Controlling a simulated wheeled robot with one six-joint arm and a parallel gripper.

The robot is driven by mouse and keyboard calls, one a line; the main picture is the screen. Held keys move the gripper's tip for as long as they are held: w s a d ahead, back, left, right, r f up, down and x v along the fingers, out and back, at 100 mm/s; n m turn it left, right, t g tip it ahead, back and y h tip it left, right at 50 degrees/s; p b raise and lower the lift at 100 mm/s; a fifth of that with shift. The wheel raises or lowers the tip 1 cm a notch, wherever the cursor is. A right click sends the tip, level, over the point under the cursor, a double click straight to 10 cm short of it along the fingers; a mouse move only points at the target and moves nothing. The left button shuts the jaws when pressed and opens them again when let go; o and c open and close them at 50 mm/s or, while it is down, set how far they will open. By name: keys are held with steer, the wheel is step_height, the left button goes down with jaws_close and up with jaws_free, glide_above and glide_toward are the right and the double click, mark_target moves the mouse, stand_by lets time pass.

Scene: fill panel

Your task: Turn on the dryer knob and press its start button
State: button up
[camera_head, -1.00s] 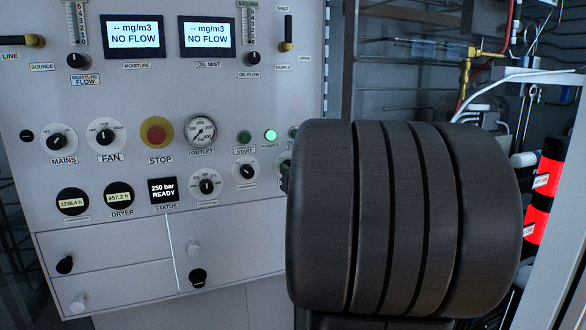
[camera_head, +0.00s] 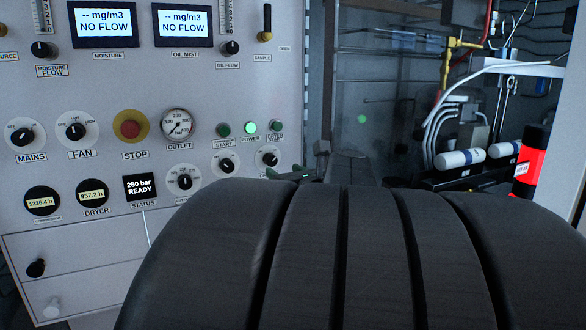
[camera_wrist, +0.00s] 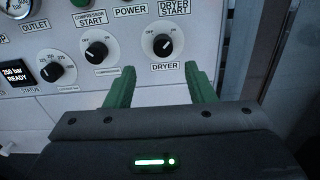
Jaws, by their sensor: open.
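The dryer knob (camera_wrist: 162,46) is a black knob on a round white plate, above the DRYER label in the wrist view. It also shows in the head view (camera_head: 267,157). My gripper (camera_wrist: 160,68) is open, with its two green fingers spread below the knob, one to each side. No contact with the knob shows. The green dryer start button (camera_head: 276,127) is above the knob in the head view. In the wrist view only its DRYER START label shows at the top edge. My dark arm covers much of the lower head view.
The compressor knob (camera_wrist: 96,52) is close left of the dryer knob. The green compressor start button (camera_head: 223,130), lit power lamp (camera_head: 249,127) and red stop button (camera_head: 130,128) are further left. Right of the panel are pipes and white cylinders (camera_head: 460,159).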

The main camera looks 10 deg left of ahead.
steer(key=v, duration=0.5)
steer(key=shift+s+f, duration=0.1)
steer(key=shift+s, duration=0.05)
